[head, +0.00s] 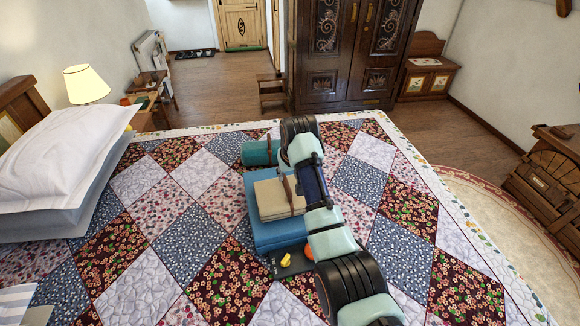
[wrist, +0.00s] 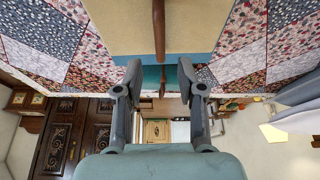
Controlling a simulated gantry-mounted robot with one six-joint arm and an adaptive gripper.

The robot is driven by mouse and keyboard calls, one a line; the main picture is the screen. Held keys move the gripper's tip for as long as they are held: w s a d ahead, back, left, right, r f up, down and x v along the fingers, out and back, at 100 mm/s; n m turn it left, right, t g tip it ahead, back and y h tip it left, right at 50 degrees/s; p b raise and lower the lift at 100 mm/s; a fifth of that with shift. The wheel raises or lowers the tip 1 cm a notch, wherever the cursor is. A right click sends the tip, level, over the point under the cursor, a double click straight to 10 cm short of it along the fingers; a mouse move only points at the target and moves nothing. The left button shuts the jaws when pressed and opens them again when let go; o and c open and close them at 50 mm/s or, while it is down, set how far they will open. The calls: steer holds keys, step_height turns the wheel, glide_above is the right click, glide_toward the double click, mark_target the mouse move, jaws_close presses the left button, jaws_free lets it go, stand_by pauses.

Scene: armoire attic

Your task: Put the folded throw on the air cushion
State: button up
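A beige folded throw (head: 270,198) with a brown strap (head: 289,192) lies on a flat blue slab (head: 277,235), which looks like the air cushion, on the bed. In the wrist view the throw (wrist: 198,30) fills the top middle, its strap (wrist: 159,30) running down toward my fingers. A blue edge (wrist: 120,60) shows just beyond it. My gripper (wrist: 160,74) is open, its two fingers apart, with nothing seen held between them. In the head view my arm hides the gripper and the right side of the throw and slab. Contact between fingers and throw cannot be told.
A teal roll (head: 258,152) lies just behind the slab. A dark mat (head: 291,268) with a yellow item (head: 286,260) and an orange object (head: 308,251) is in front. White pillows (head: 60,160) are at left.

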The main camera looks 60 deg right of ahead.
steer(key=shift+v, duration=1.9)
steer(key=w+a+f+n+t, duration=0.15)
steer(key=w+a, duration=0.25)
steer(key=a, duration=0.4)
steer(key=w+a+f+n+t, duration=0.1)
steer(key=w+a+f+n, duration=0.1)
steer(key=w+a, duration=0.45)
steer(key=s+a+n+t, duration=0.2)
steer(key=a+n+t, duration=0.15)
steer(key=a, duration=1.65)
steer(key=s+a+r+n+t+y, duration=0.1)
steer(key=s+a, duration=0.3)
steer(key=a, duration=0.4)
steer(key=s+a+r+n+t+y, duration=0.1)
steer(key=s+a+r, duration=0.3)
steer(key=a, duration=0.4)
steer(key=shift+s+a+n+t+y, duration=0.3)
steer(key=shift+s+n+t+y, duration=0.1)
steer(key=shift+s+t+y, duration=0.45)
steer(key=shift+w, duration=0.15)
